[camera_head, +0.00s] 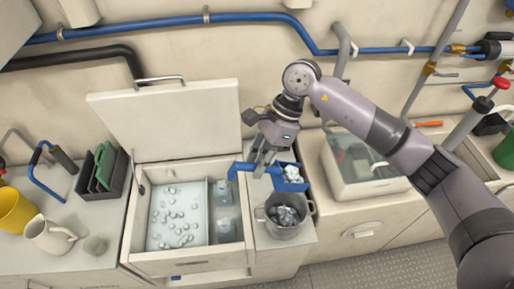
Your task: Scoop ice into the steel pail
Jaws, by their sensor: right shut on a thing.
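My right gripper (262,168) is shut on a blue scoop (285,186), whose handle end sticks out to the left. Whitish ice (292,174) shows in the scoop. The scoop is just behind and above the steel pail (285,232), which stands on the counter right of the open ice box. The pail has ice (286,215) in it. The open ice box (192,258) has loose ice cubes (175,222) spread in its white left compartment. My left gripper is not in view.
The box's lid (165,118) stands open behind it. Bottles (223,195) lie in its narrow right compartment. A clear-topped case (357,170) stands right of the pail. A cream pitcher (50,236), yellow bucket (15,209) and dark rack (102,175) are at left.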

